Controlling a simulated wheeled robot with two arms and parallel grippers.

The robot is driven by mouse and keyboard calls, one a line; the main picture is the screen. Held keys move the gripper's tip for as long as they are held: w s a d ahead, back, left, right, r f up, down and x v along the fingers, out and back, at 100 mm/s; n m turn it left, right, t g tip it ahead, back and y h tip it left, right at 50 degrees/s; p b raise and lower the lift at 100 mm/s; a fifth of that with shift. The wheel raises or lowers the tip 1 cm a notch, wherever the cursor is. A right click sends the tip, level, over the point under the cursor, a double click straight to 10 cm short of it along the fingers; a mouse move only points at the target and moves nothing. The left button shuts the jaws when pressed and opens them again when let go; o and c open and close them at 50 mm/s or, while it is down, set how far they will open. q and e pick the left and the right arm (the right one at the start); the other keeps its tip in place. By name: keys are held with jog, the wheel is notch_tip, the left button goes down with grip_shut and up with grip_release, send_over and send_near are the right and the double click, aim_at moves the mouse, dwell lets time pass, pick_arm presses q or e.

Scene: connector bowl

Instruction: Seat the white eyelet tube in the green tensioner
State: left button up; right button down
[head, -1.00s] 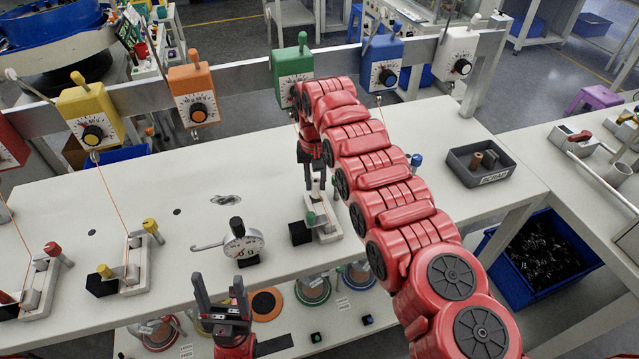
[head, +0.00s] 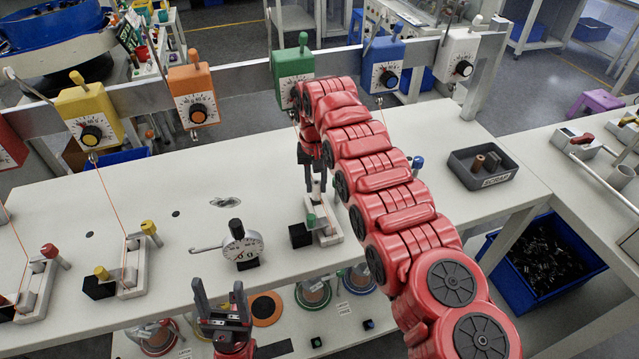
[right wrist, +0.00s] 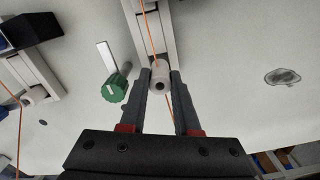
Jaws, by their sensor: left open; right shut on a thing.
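The green tensioner box (head: 292,68) hangs on the grey rail, with a dial on its front. Below it on the table is a white fixture (head: 330,232) with a green knob (head: 310,219) and a black block. My right gripper (head: 314,188) points down over this fixture. In the right wrist view its fingers are shut on the sides of the white eyelet tube (right wrist: 167,76), whose dark hole faces the camera. An orange thread runs by the tube. Whether the tube touches the fixture I cannot tell. My left gripper (head: 222,300) is open and empty at the table's front edge.
A dial gauge (head: 240,243) stands between my grippers. Yellow (head: 90,115), orange (head: 194,95), blue (head: 382,64) and white (head: 456,55) tensioner boxes share the rail. A grey scrap tray (head: 482,168) sits at the right. The table's middle left is mostly clear.

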aim_at(318, 198)
dwell(0.8)
jog(key=shift+f+b, duration=1.15)
jog(key=shift+f, duration=0.8)
jog(key=c, duration=0.6)
grip_release()
jog(key=shift+o, duration=0.2)
jog(key=shift+s, duration=0.1)
jog(key=shift+d, duration=0.2)
jog(key=shift+a, duration=0.1)
